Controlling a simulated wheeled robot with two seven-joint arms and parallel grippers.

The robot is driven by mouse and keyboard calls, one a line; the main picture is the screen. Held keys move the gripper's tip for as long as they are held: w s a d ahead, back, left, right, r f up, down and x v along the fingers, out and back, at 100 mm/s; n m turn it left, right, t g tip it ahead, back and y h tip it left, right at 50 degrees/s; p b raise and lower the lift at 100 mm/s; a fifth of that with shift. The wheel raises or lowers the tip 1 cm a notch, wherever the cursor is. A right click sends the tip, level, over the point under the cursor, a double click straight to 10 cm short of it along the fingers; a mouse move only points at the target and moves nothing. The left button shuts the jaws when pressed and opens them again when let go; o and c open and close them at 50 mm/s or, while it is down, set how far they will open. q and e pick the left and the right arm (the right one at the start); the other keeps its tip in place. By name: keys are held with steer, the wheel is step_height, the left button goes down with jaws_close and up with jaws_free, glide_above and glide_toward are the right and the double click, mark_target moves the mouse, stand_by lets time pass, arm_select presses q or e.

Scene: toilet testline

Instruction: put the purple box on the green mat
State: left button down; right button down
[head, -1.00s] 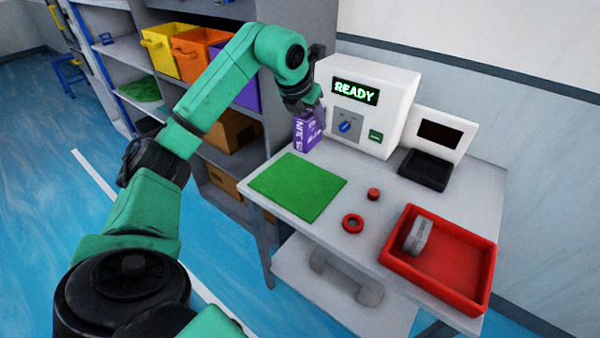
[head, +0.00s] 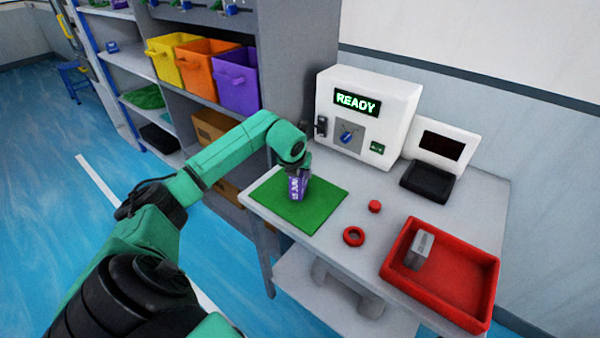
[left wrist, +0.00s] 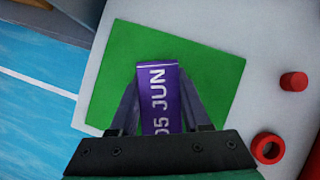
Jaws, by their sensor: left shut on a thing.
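The purple box (head: 298,187) has white lettering and is upright over the middle of the green mat (head: 325,203). My left gripper (head: 300,172) is shut on the box from above. The left wrist view shows the box (left wrist: 158,92) between my two fingers (left wrist: 160,115), with the green mat (left wrist: 215,75) behind it. I cannot tell whether the bottom of the box touches the mat. The mat lies flat on the left part of the grey table (head: 400,205). My right gripper is not in view.
A white machine reading READY (head: 385,100) stands at the table's back, beside a black tray unit (head: 428,178). A red cap (head: 375,206) and red ring (head: 353,236) lie right of the mat. A red bin (head: 455,285) holds a grey block (head: 420,248).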

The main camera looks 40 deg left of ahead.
arm_select(q)
steer(key=shift+f, duration=0.55)
steer(key=shift+c, duration=1.8)
jaws_free()
steer(key=shift+r, duration=0.2)
steer(key=shift+s+r, duration=0.1)
steer(key=shift+r, duration=0.15)
steer(key=b+v, duration=0.2)
steer(key=v, duration=0.9)
steer(key=shift+r, duration=0.15)
steer(key=shift+s+d, duration=0.1)
